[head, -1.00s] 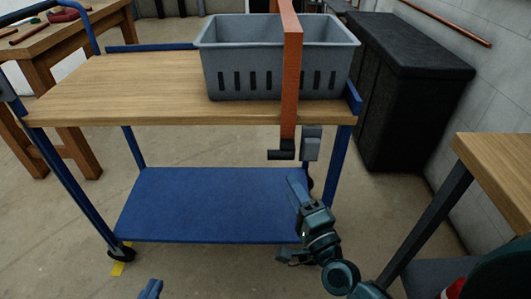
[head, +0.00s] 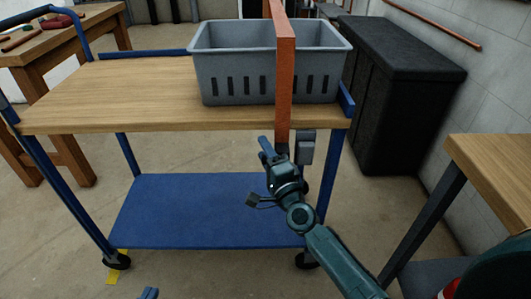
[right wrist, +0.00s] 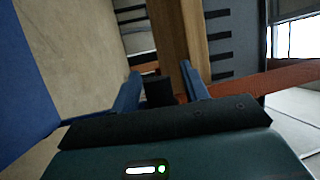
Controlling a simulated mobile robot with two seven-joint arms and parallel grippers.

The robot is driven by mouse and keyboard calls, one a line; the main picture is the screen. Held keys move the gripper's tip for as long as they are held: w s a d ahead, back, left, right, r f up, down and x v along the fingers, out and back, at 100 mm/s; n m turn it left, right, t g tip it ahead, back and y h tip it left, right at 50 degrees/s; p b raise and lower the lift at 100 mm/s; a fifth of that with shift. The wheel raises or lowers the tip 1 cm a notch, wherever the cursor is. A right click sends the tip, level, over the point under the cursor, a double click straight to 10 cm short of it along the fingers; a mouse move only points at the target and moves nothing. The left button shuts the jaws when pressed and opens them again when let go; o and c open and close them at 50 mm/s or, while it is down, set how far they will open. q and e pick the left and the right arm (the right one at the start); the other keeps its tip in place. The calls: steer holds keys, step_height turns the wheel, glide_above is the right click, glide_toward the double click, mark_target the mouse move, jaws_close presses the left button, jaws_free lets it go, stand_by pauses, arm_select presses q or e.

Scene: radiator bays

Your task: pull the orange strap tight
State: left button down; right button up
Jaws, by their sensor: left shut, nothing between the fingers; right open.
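The orange strap (head: 284,80) runs over the grey crate (head: 235,85) and hangs down past the front edge of the trolley top. My right gripper (head: 273,150) is at the strap's lower end, just below that edge, and hides much of it in the head view. In the right wrist view the right gripper's open blue fingers (right wrist: 164,88) stand either side of the strap's black end piece (right wrist: 158,92). I cannot tell whether they touch it. The orange strap also shows there (right wrist: 265,88). Only the tip of my shut left gripper (head: 148,293) shows at the bottom edge.
The crate stands on the trolley's wooden top (head: 120,95). A grey block (head: 306,148) sits under the front edge, right beside the strap end. The blue lower shelf (head: 190,210) is empty. A black cabinet (head: 400,95) and a wooden bench (head: 500,175) stand to the right.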

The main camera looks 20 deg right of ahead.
steer(key=shift+c, duration=0.2)
jaws_close()
stand_by(0.3)
